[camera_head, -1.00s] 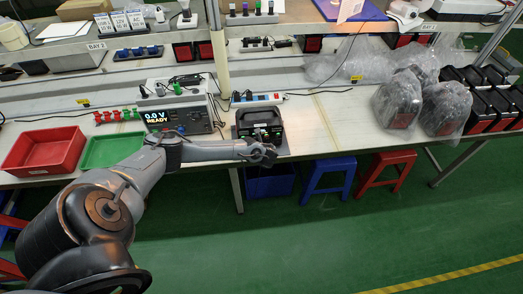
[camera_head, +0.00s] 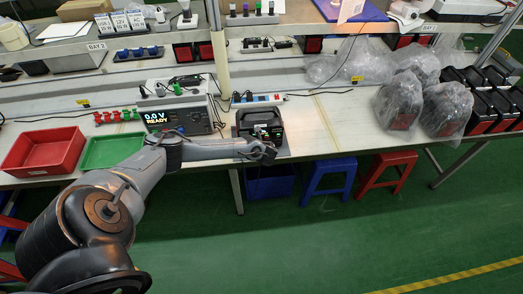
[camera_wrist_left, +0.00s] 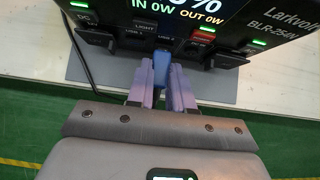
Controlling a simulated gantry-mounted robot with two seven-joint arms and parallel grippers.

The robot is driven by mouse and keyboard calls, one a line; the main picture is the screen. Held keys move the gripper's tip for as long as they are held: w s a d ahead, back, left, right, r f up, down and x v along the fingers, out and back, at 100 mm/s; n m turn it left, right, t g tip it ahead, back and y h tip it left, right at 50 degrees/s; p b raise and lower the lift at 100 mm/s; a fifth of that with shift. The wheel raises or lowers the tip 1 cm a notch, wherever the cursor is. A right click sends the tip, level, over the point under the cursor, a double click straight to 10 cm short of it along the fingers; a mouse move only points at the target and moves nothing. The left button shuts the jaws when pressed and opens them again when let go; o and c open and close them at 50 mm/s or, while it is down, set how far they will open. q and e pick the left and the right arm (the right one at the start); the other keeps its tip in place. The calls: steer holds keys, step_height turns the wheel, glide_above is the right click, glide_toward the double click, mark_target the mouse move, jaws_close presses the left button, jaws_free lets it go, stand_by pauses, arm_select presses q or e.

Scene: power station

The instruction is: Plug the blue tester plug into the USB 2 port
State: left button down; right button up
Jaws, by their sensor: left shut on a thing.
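The black power station (camera_head: 260,118) stands on a grey mat near the bench's front edge. In the left wrist view its front panel (camera_wrist_left: 222,30) fills the top, with a lit display reading IN 0W OUT 0W and small labelled ports below. My left gripper (camera_wrist_left: 162,82) is shut on the blue tester plug (camera_wrist_left: 161,66), which points at the panel. The plug's tip lies at the port row, just right of the USB 1 label; whether it is inside a port cannot be told. In the head view my left gripper (camera_head: 262,151) is at the station's front. My right gripper is not in view.
The tester box (camera_head: 178,108) reading 0.0 V READY stands left of the station. A red tray (camera_head: 42,168) and a green tray (camera_head: 98,165) lie further left. A power strip (camera_head: 258,99) is behind. Bagged units (camera_head: 398,100) stand at the right, with free bench between.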

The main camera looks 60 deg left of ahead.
arm_select(q)
steer(key=shift+w+a, duration=0.1)
steer(key=shift+a, duration=0.05)
stand_by(0.7)
steer(key=c, duration=0.9)
jaws_free()
steer(key=shift+p+v, duration=1.6)
steer(key=shift+v, duration=3.8)
